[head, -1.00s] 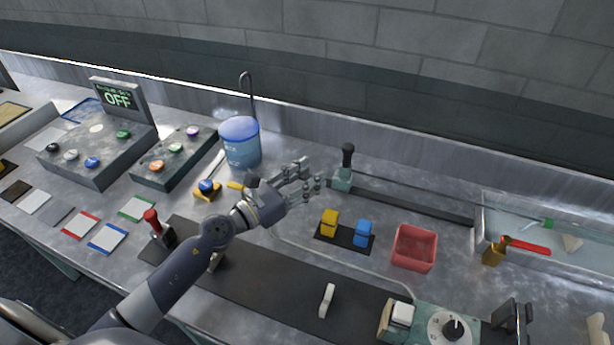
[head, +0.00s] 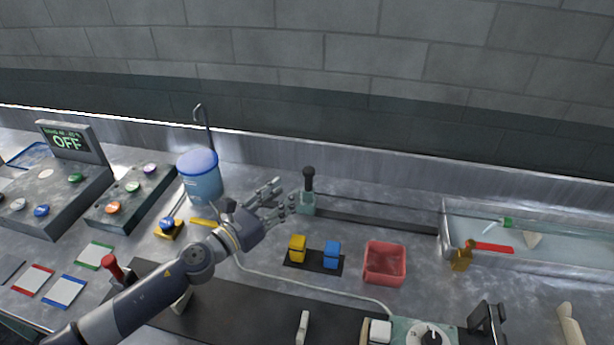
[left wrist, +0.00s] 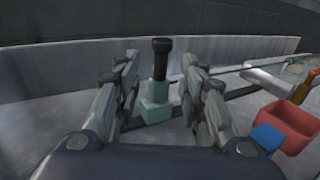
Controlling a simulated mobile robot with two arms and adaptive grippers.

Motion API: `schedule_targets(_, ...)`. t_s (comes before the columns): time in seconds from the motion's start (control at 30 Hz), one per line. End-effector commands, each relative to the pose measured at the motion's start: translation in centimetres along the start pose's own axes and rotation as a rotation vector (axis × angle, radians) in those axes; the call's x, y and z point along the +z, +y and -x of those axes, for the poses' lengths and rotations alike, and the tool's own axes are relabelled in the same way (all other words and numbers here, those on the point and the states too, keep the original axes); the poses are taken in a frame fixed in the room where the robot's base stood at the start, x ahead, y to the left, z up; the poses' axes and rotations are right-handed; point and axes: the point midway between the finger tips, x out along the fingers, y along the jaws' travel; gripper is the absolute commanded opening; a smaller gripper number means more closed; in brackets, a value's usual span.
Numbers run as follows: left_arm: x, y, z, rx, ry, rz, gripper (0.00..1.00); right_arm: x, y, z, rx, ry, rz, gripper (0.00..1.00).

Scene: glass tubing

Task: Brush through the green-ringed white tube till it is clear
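A small white tube with a green ring (head: 506,223) lies in the shallow metal tray at the right in the head view. Beside it in the tray are a red-handled item (head: 492,247) and a pale wedge-like piece (head: 532,239). My left gripper (head: 281,197) is open and empty. It is just left of a pale green block with an upright black-topped handle (head: 308,181) at the left end of a dark rail. In the left wrist view this handle (left wrist: 160,62) stands between the spread fingers (left wrist: 160,80), a little beyond them. My right gripper is out of view.
A red bin (head: 384,264) and a dark pad with yellow and blue blocks (head: 314,262) stand in front of the rail (head: 385,222). A blue-lidded tub (head: 199,178) is behind my left arm. The metal tray (head: 444,240) and an amber bottle (head: 462,258) are at right.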

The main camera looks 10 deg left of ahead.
Motion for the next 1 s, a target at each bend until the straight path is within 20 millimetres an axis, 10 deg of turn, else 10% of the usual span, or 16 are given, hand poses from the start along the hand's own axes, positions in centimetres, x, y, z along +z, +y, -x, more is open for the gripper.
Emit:
schedule_targets(0.5, 0.2, -0.1, -8.6, -0.002, -0.003, 0.001, 0.38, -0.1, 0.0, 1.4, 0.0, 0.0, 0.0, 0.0)
schedule_targets(1.0, 0.1, -0.1, -9.7, -0.003, -0.002, 0.0, 0.26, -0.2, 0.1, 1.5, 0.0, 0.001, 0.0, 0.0)
